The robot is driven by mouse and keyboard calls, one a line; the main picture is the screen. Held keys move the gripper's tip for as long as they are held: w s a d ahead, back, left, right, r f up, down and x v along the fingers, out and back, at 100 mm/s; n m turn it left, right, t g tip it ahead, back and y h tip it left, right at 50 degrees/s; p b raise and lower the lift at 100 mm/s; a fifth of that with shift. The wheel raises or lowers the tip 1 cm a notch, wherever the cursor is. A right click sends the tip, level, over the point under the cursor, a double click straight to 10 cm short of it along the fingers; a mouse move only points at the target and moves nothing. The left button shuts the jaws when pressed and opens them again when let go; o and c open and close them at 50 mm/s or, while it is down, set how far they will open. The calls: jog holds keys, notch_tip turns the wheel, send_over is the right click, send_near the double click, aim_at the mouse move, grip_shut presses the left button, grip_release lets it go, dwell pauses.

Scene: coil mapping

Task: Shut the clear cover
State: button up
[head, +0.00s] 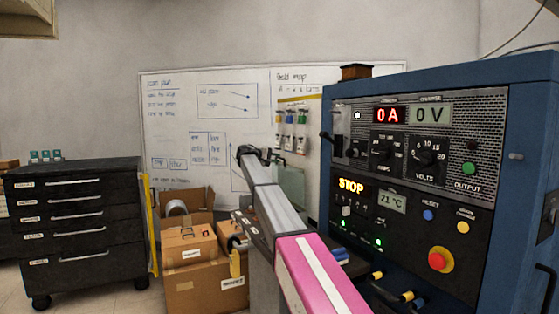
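A pale greenish see-through panel (291,188), which looks like the clear cover, stands upright behind my arm, in front of the whiteboard. Its left part and lower edge are hard to make out behind the arm, and I cannot see what it is hinged to. My arm reaches up and away from the bottom of the head view, with a pink link in front and a grey link beyond. My gripper (256,153) seems to be the small dark end at the far tip, just up and left of the panel. Its fingers are too small to read, and contact with the panel cannot be told.
A blue power cabinet (437,73) with displays, knobs and a red stop button (440,259) fills the right side, close to my arm. Cardboard boxes (192,281) stand left of the arm. A black drawer cabinet (75,222) is at far left. A whiteboard (215,136) is behind.

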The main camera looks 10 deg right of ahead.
jog(key=shift+x, duration=1.1)
grip_shut()
jog(key=s+a+f+t+h, duration=0.1)
jog(key=s+a+f+h, duration=0.25)
jog(key=a, duration=0.45)
jog(key=s+a+f, duration=0.1)
jog(key=a+f, duration=0.2)
jog(key=f, duration=0.3)
jog(key=s+a+f+h, duration=0.1)
jog(key=a+f, duration=0.3)
jog(key=f, duration=0.2)
jog(key=s+a+f+h, duration=0.1)
jog(key=a+f, duration=0.3)
jog(key=f, duration=0.2)
jog(key=shift+a+f+t, duration=0.15)
jog(key=shift+f+t, duration=0.1)
jog(key=shift+t, duration=0.15)
jog(key=shift+f, duration=0.9)
